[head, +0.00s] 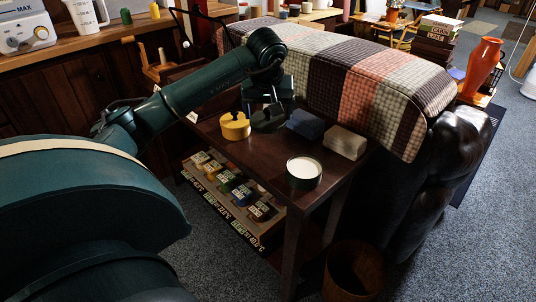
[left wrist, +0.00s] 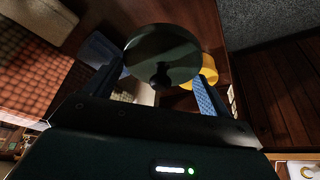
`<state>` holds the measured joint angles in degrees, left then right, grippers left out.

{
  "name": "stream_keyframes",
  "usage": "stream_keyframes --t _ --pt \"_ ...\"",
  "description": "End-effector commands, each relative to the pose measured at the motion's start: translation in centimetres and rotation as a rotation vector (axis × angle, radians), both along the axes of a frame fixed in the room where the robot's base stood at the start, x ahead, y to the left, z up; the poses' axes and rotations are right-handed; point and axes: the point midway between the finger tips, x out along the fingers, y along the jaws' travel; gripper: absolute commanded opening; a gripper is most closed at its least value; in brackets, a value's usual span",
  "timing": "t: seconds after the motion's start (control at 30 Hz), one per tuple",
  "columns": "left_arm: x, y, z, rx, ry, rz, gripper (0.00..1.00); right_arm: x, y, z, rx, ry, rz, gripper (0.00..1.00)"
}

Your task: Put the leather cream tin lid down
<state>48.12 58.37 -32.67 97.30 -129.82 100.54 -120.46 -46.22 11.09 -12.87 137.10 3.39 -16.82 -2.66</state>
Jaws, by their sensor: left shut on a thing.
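The dark, round leather cream tin lid (head: 268,119) is held in my left gripper (head: 267,104), over the back part of the dark wooden side table (head: 255,156). In the left wrist view the lid (left wrist: 165,50) fills the space before the two blue fingers of the gripper (left wrist: 160,78), with a small knob towards me. I cannot tell whether the lid touches the table. The open tin (head: 304,173), dark with white cream inside, stands near the table's front corner, apart from the lid. My right gripper is not in view.
A yellow object (head: 235,126) stands just left of the lid. A folded blue cloth (head: 306,124) and a beige cloth (head: 345,142) lie to its right. A sofa arm under a plaid blanket (head: 375,82) rises behind. Bare tabletop shows between the lid and the tin.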

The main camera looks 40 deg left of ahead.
Motion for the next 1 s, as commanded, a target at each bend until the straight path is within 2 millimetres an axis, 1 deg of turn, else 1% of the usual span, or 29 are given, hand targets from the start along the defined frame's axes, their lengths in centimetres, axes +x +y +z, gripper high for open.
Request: stream_keyframes --t 0.03,0.2,0.3,0.47,0.7,1.0 --pt "-0.1 0.4 -1.0 0.000 0.004 -0.001 0.61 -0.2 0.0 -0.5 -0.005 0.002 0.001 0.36" --pt "-0.2 0.6 -4.2 0.000 0.007 -0.003 0.61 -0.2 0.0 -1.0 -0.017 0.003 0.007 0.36" --pt "-0.1 0.6 -5.5 0.000 0.004 -0.002 0.61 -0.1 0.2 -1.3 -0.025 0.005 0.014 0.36" --pt "-0.1 0.6 -6.6 0.001 0.002 -0.001 0.61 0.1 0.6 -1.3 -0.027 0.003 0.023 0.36" --pt "-0.1 0.5 -9.8 0.000 0.003 -0.002 0.61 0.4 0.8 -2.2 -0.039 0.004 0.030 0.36" --pt "-0.1 0.6 -10.0 0.002 0.000 -0.001 0.61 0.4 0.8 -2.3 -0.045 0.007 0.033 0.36"
